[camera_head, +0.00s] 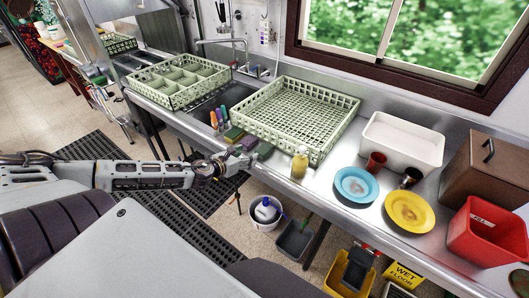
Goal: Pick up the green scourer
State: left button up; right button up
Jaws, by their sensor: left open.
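Small cleaning pads lie in a row at the front edge of the steel counter. The flat dark green scourer (264,151) is at the right end of the row, beside a purple sponge (248,143). A green sponge with a yellowish side (233,135) is at the left end. My left gripper (238,162) is open, just in front of the counter edge near the purple sponge and the scourer. Its fingers are small and dark here; I see nothing between them. My right gripper is not in view.
A blue plate (355,185), a yellow plate (409,211) and a white tub (401,143) are further right.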

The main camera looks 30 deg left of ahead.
aim_at(263, 149)
pick_arm(q)
jog(key=shift+b+x, duration=0.3)
jog(key=shift+x, duration=2.7)
jog(key=shift+w+d+f, duration=0.15)
jog(key=shift+w, duration=0.35)
jog(key=shift+w, duration=0.1)
jog(key=shift+p+x, duration=0.55)
jog(key=shift+x, duration=1.95)
jog(key=shift+d+f, duration=0.15)
jog(key=shift+c, duration=0.4)
jog(key=c, duration=0.5)
